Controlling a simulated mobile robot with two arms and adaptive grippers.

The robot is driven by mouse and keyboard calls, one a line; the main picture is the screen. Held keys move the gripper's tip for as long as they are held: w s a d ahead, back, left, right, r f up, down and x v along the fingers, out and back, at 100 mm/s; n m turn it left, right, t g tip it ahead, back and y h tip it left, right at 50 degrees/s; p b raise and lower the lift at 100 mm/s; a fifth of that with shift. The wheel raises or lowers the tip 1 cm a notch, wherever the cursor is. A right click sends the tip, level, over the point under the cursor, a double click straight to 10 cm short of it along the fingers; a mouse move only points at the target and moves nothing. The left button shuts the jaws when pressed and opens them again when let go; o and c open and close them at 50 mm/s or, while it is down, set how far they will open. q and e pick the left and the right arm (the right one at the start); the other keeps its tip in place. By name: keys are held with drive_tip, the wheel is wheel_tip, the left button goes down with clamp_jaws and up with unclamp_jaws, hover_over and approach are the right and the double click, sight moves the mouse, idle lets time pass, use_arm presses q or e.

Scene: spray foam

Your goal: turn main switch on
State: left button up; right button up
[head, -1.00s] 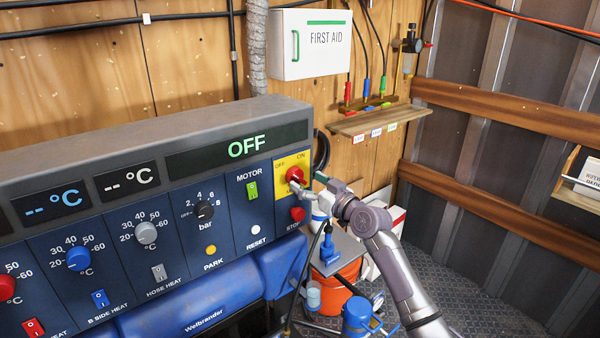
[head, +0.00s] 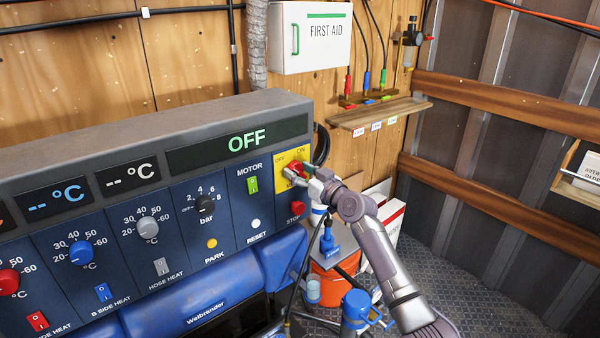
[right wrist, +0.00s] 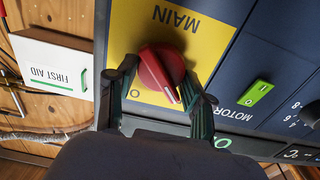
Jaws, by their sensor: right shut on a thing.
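The red main switch knob (head: 294,169) sits on a yellow plate (head: 281,160) marked OFF and ON, at the right end of the blue control panel. The display above it (head: 240,141) reads OFF. My right gripper (head: 303,174) is at the knob. In the right wrist view my right gripper (right wrist: 160,78) has one finger on each side of the red knob (right wrist: 158,68) and is shut on it. A white mark shows on the knob's lower right there. The yellow plate (right wrist: 128,38) reads MAIN, upside down. My left gripper is not in view.
The green motor switch (head: 252,185) and red stop button (head: 298,208) are close to the main switch. An orange bucket (head: 330,285) and blue pump parts stand below my right arm. A first aid box (head: 310,38) hangs on the wall above.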

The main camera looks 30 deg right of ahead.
drive_tip(key=shift+m, duration=0.3)
drive_tip(key=m, duration=0.2)
drive_tip(key=shift+m, duration=0.4)
drive_tip(key=m, duration=0.4)
drive_tip(key=shift+d+m, duration=0.15)
drive_tip(key=shift+m, duration=0.15)
drive_tip(key=m+p, duration=0.1)
drive_tip(key=m, duration=0.3)
drive_tip(key=shift+m, duration=0.3)
drive_tip(key=m+p, duration=0.1)
drive_tip(key=m, duration=0.1)
drive_tip(key=m+p, duration=0.1)
drive_tip(key=m, duration=0.2)
drive_tip(key=shift+d+f, duration=0.1)
drive_tip(key=shift+f, duration=0.1)
drive_tip(key=shift+f+m, duration=0.1)
drive_tip(key=shift+m, duration=0.2)
drive_tip(key=o, duration=1.1)
drive_tip(key=shift+o, duration=0.2)
